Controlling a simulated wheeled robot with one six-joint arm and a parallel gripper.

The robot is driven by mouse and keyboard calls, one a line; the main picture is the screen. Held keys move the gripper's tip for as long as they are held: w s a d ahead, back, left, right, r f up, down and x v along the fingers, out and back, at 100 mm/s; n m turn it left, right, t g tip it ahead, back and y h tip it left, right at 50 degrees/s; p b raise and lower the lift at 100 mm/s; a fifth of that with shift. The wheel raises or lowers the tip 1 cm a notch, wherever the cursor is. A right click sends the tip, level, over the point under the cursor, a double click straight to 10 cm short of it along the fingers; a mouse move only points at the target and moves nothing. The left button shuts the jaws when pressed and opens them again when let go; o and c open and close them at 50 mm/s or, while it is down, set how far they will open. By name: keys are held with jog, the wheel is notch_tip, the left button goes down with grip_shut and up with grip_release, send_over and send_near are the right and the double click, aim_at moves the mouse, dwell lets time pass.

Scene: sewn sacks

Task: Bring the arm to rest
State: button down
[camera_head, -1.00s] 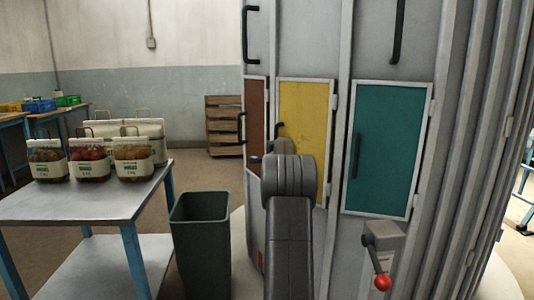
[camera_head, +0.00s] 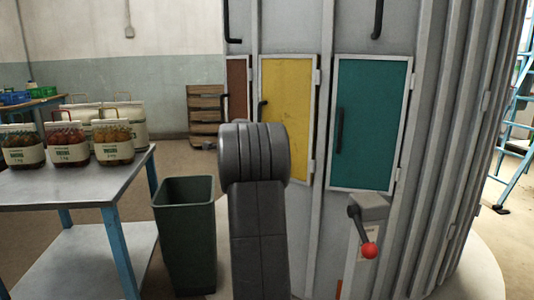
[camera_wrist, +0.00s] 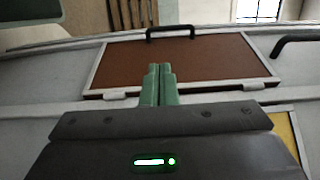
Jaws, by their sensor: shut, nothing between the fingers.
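My arm (camera_head: 256,200) stands in the middle of the head view, its dark grey links in front of a large ribbed grey metal cabinet or silo. My gripper (camera_wrist: 160,70) shows in the wrist view, its two green fingers close together with nothing between them. Beyond the fingertips is a brown door (camera_wrist: 185,58) with a black handle. I cannot tell the distance from the fingers to the door. In the head view the gripper is hidden behind my arm.
A yellow door (camera_head: 286,105) and a teal door (camera_head: 370,125) sit on the grey body. A red-knobbed lever (camera_head: 369,250) stands in front. A blue ladder (camera_head: 519,130) is far right.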

jog(key=w+d+p, duration=0.5)
jog(key=w+d, duration=0.2)
jog(key=w, duration=0.3)
dwell(0.5)
